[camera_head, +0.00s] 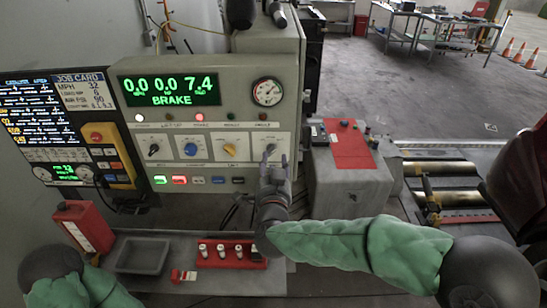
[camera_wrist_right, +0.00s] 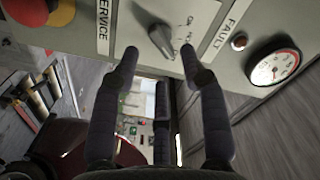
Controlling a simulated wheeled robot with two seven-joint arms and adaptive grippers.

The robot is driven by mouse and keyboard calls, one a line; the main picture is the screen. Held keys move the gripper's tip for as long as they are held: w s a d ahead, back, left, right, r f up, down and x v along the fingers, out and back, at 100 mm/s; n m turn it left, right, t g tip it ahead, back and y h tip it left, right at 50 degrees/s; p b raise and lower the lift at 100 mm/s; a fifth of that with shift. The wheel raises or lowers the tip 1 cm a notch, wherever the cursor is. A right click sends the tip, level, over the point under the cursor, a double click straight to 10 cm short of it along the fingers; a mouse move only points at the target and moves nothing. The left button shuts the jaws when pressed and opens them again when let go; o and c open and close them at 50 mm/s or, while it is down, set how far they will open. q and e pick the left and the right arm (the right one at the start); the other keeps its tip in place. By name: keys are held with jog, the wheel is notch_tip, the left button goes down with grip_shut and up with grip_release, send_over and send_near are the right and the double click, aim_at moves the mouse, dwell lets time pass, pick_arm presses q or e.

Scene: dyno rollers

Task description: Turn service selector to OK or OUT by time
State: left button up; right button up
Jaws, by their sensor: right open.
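The service selector (camera_wrist_right: 155,38) is a grey pointer knob on a pale plate, between the SERVICE and FAULT labels in the right wrist view. Small position marks stand beside it; I cannot read them surely. In the head view the selector (camera_head: 269,149) is the rightmost knob of the panel row. My right gripper (camera_wrist_right: 159,62) is open and empty, its fingertips just short of the knob, one towards each side. In the head view my right gripper (camera_head: 272,166) covers the plate's lower part. My left arm shows only at the bottom left; its gripper is out of view.
The console's display (camera_head: 170,87) reads 0.0 0.0 7.4 BRAKE. A gauge (camera_head: 267,92) sits above the selector. Below are a grey tray (camera_head: 142,256), a red holder (camera_head: 232,263) and a red container (camera_head: 84,227). A grey box (camera_head: 347,185) stands right of the console.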

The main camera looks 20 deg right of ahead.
jog(key=v, duration=0.8)
jog(key=shift+s, duration=0.1)
